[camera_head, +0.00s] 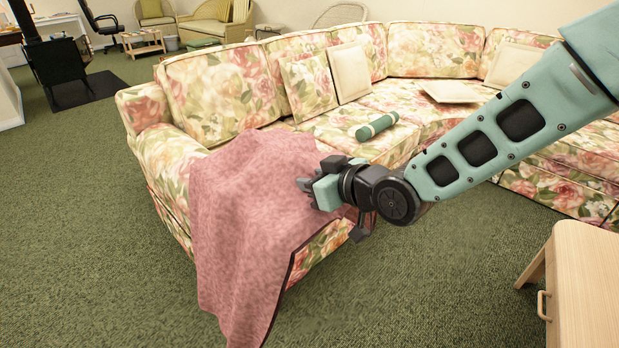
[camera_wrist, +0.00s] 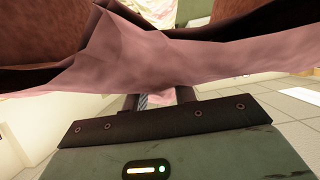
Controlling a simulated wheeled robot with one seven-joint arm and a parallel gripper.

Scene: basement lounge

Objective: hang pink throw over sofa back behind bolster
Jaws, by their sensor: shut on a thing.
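The pink throw (camera_head: 245,205) is draped over the near left arm and seat end of the floral sofa (camera_head: 220,92), and its lower part hangs down in front towards the carpet. My gripper (camera_head: 305,186) is shut on the throw at its right side, above the seat. In the wrist view the throw (camera_wrist: 150,65) spreads across the picture, with a fold between the fingers (camera_wrist: 158,98). The green bolster (camera_head: 377,127) lies on the seat to the right of my gripper, apart from the throw. The sofa back behind it is bare of the throw.
Cream cushions (camera_head: 350,72) lean on the sofa back, and a flat one (camera_head: 449,91) lies on the seat. A wooden cabinet (camera_head: 585,285) stands at the lower right. Green carpet (camera_head: 420,290) is clear in front of the sofa.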

